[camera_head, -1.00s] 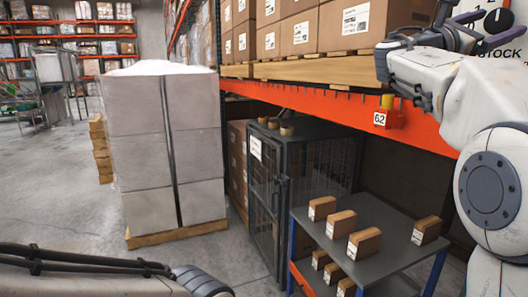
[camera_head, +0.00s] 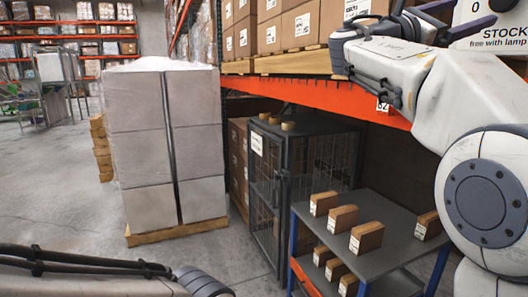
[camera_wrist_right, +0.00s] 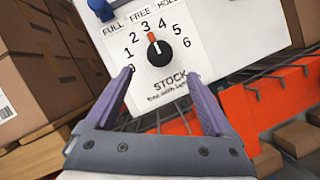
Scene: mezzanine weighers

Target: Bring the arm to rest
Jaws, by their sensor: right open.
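My right gripper (camera_head: 476,12) is at the upper right of the head view, open and empty, in front of a white panel (camera_head: 492,38) marked STOCK. The wrist view shows my right gripper (camera_wrist_right: 160,75) with its two purple fingers spread apart. Beyond them the panel (camera_wrist_right: 215,30) carries a black dial knob (camera_wrist_right: 160,53) with a red mark pointing up near the 3. The fingers appear apart from the knob. My right arm (camera_head: 440,90) is raised and bent. Part of my left arm shows at the lower left; its gripper is out of view.
An orange rack beam (camera_head: 300,104) runs just behind my right arm, with cartons (camera_head: 290,32) above. A grey cart (camera_head: 400,225) with small boxes stands below, next to a mesh cage (camera_head: 300,165). A wrapped pallet stack (camera_head: 165,150) stands left.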

